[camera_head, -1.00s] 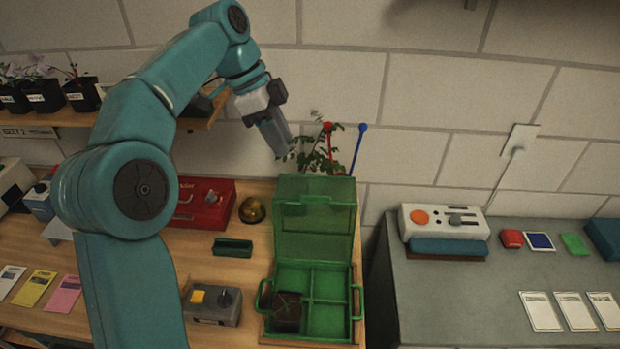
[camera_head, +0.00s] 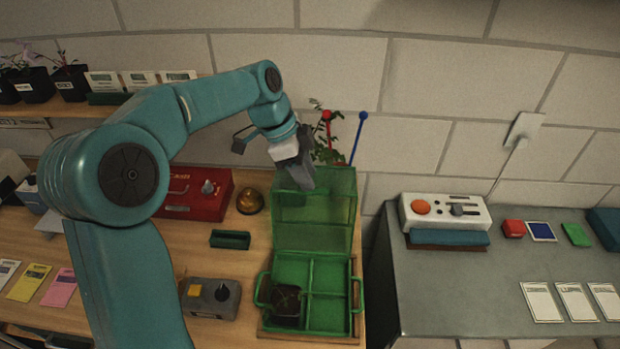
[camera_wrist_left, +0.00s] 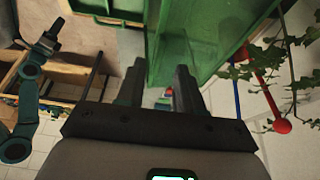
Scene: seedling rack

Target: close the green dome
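The green dome (camera_head: 312,218) is a see-through green lid standing open, upright at the back of a green tray (camera_head: 338,332) with compartments. A dark pot (camera_head: 287,303) sits in the tray's front left compartment. My left gripper (camera_head: 306,182) is at the top edge of the dome, overlapping it in the head view; I cannot tell whether they touch. In the left wrist view its two fingers (camera_wrist_left: 157,88) are apart with nothing clearly between them, and green dome panels (camera_wrist_left: 205,38) show just beyond.
A plant with a red stake (camera_head: 326,117) and a blue stake (camera_head: 362,117) stands behind the dome. A red box (camera_head: 197,192), a brass dome (camera_head: 250,201) and a grey switch box (camera_head: 211,298) are to the left. A grey bench (camera_head: 440,290) is right.

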